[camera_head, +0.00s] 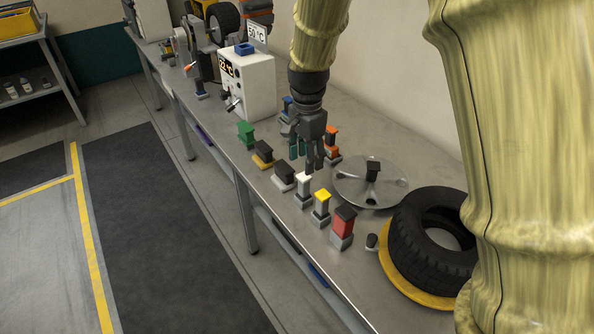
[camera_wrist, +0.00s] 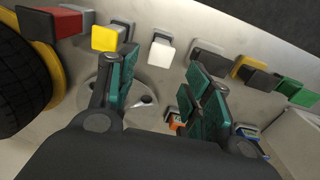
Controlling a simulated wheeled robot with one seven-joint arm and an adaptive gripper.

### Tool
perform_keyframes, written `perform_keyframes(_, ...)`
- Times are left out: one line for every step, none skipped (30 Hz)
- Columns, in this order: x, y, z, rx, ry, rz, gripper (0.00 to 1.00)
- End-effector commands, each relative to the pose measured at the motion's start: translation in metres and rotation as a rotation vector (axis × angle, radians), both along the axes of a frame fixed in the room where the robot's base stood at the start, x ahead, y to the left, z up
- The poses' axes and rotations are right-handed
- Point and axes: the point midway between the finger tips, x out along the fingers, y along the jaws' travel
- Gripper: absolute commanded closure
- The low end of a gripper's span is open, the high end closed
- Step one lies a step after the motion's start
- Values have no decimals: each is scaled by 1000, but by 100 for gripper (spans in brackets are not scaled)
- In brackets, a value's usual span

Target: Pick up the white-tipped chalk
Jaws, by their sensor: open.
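The white-tipped chalk (camera_head: 303,186) stands upright on a small grey base in a row of coloured blocks along the bench's front edge. It also shows in the wrist view (camera_wrist: 162,52), top centre. My gripper (camera_head: 305,160) is open, pointing down, above and just behind the chalk in the head view. In the wrist view the gripper (camera_wrist: 160,76) has its fingers spread to either side of the chalk's column, with the chalk beyond the tips. Nothing is between the fingers. The exact height gap cannot be told.
Close neighbours are a yellow-topped block (camera_head: 321,202) and a black block (camera_head: 284,176); a red block (camera_head: 344,224) is further right. An orange block (camera_head: 332,141) and a metal disc (camera_head: 345,191) lie behind. A tyre (camera_head: 400,240) is right, a display box (camera_head: 255,85) left.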

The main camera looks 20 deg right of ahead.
Motion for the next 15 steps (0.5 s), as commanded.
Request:
perform_keyframes(0,0,-2,1,1,0,50)
perform_keyframes(-1,0,-4,0,2,0,50)
perform_keyframes(-1,0,-8,0,2,0,50)
perform_keyframes(-1,0,-12,0,3,0,50)
perform_keyframes(-1,1,-16,1,4,1,50)
perform_keyframes(-1,1,-21,0,3,2,50)
perform_keyframes(-1,1,-26,0,3,2,50)
perform_keyframes(-1,1,-30,1,4,2,50)
perform_keyframes(-1,1,-35,0,4,2,50)
perform_keyframes(-1,1,-38,0,3,2,50)
perform_keyframes(0,1,-42,0,3,2,50)
perform_keyframes(-1,1,-46,0,3,2,50)
perform_keyframes(-1,1,-48,0,3,2,50)
perform_keyframes(-1,1,-50,0,2,2,50)
perform_keyframes(-1,1,-53,0,1,1,50)
